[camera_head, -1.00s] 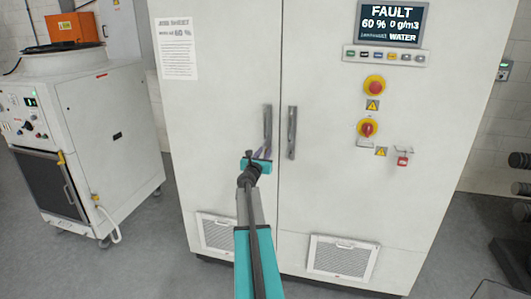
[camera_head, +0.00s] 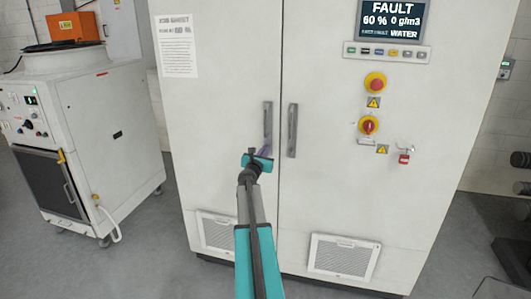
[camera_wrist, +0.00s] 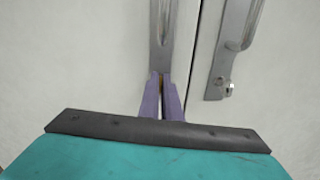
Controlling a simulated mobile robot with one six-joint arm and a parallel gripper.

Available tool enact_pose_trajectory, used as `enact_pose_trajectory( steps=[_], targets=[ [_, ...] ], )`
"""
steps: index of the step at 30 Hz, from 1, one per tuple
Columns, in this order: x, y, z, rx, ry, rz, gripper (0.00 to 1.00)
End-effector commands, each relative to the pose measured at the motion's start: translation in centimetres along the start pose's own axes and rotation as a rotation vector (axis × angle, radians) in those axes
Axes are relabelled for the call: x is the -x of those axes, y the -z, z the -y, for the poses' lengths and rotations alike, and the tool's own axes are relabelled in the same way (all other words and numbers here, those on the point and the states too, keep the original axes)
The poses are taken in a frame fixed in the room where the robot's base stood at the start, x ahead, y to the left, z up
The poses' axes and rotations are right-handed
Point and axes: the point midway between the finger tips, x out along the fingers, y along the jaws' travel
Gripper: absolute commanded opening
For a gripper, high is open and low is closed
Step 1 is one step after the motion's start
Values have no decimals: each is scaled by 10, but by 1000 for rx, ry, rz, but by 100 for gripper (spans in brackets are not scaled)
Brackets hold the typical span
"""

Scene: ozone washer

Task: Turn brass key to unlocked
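My gripper (camera_head: 262,155) is at the lower end of the left door handle (camera_head: 267,125) on the white cabinet. In the wrist view its two purple fingers (camera_wrist: 161,88) are close together at the foot of that handle (camera_wrist: 163,30). A thin brass-coloured piece, which looks like the brass key (camera_wrist: 161,80), shows between the fingertips; the fingers hide most of it. Its turn angle cannot be read. The right door handle (camera_wrist: 235,40) has a silver lock cylinder (camera_wrist: 228,88) near its lower end.
The cabinet display (camera_head: 392,20) reads FAULT, 60 %, 0 g/m3 and WATER. Below are a button row (camera_head: 387,52), two red-and-yellow switches (camera_head: 375,83) and a small red padlock (camera_head: 404,158). A white wheeled machine (camera_head: 115,130) stands left. Grey floor (camera_head: 130,260) is clear in front.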

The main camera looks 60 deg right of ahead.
Motion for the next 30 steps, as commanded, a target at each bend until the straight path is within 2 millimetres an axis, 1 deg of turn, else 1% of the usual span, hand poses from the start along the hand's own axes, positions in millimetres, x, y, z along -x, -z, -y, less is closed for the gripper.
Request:
enact_pose_trajectory(
  steps=[1, 6, 30],
  targets=[
    [2, 6, -4, -24, -10, -3, 0],
    [3, 8, -4, -121, -12, -4, 0],
    [3, 11, -4, -723, -13, -8, 0]
  ],
)
